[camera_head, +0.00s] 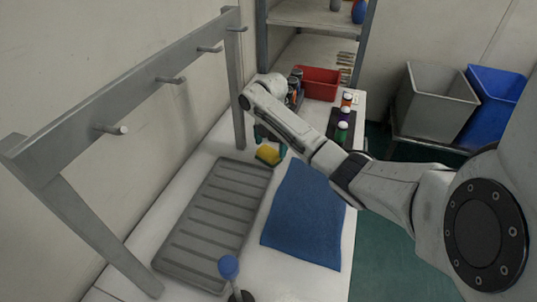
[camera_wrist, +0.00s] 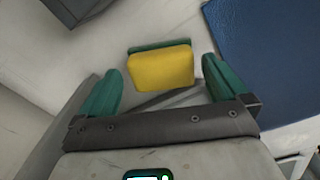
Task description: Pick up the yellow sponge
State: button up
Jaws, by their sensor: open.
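The yellow sponge (camera_wrist: 161,70) shows in the wrist view between and a little beyond the two green fingers of my gripper (camera_wrist: 160,88). It has a green layer along its far edge. In the head view the sponge (camera_head: 268,154) is near the upper end of the grey ribbed tray, on or just above the white counter. My gripper (camera_head: 270,143) is right at it there, partly hidden by my arm. The fingers are open, with a gap visible on each side of the sponge. I cannot tell its height above the counter.
A grey ribbed tray (camera_head: 213,215) and a blue cloth (camera_head: 306,215) lie on the white counter. A peg rack (camera_head: 120,85) stands along the left. A red bin (camera_head: 320,82) and several small bottles (camera_head: 344,113) are behind. A blue-topped object (camera_head: 229,267) stands at the front.

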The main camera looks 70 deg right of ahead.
aim_at(270, 150)
jog(key=shift+f, duration=1.4)
jog(key=shift+c, duration=0.3)
jog(key=c, duration=0.8)
notch_tip(270, 150, up, 10)
jog(key=shift+r+b, duration=0.1)
jog(key=shift+b, duration=0.5)
